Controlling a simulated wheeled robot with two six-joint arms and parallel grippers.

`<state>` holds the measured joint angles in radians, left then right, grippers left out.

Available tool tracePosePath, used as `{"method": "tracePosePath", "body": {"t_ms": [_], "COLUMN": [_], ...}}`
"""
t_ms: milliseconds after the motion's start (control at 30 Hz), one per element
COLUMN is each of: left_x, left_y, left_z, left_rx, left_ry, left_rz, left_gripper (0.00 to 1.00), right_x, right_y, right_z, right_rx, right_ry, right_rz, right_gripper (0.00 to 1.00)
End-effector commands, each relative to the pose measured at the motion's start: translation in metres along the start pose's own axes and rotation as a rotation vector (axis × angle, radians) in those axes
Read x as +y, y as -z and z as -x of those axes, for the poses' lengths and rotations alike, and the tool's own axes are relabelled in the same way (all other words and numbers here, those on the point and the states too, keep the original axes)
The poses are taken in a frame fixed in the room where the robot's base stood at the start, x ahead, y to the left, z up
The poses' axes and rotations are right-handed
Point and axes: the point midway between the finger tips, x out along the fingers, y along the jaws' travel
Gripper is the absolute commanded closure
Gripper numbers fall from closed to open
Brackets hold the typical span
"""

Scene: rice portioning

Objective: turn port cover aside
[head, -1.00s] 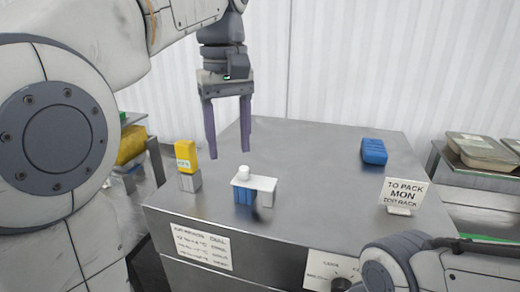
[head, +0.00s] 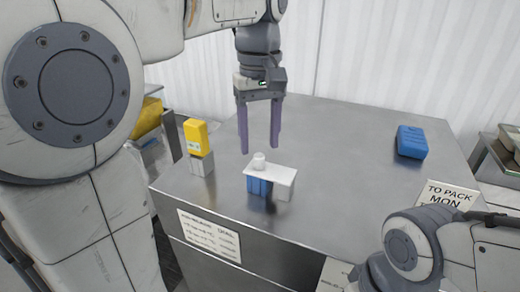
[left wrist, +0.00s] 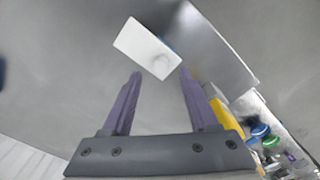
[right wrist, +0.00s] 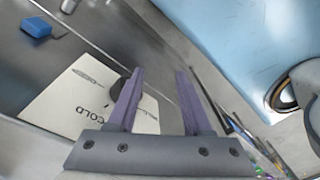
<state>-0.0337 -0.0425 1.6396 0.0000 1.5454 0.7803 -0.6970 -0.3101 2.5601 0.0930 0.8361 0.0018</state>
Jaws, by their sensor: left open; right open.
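A yellow box (head: 196,135) stands on a grey block at the table's left. A blue block (head: 411,142) lies at the right. A sign reading TO PACK MON (head: 447,196) stands at the right front. The table's middle and back are clear.

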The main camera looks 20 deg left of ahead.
Motion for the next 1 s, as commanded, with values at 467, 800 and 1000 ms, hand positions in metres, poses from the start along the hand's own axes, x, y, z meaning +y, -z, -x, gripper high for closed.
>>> {"method": "tracePosePath", "body": {"t_ms": [467, 800, 1000], "left_x": [-0.002, -0.002, -0.003], "left_y": [0.001, 0.001, 0.001], "left_z": [-0.031, -0.031, -0.031], "left_rx": [0.001, 0.001, 0.001], "left_ry": [-0.001, -0.001, -0.001], "left_rz": [0.004, 0.005, 0.005], "left_gripper": [0.4, 1.0, 1.0], "right_x": [0.0, 0.0, 0.0], "right_y": [0.0, 0.0, 0.0], "right_z": [0.001, 0.001, 0.001], "right_rx": [0.0, 0.0, 0.0], "right_ry": [0.0, 0.0, 0.0], "right_rz": [0.0, 0.0, 0.0], "right_gripper": [0.5, 0.5, 0.5]}}
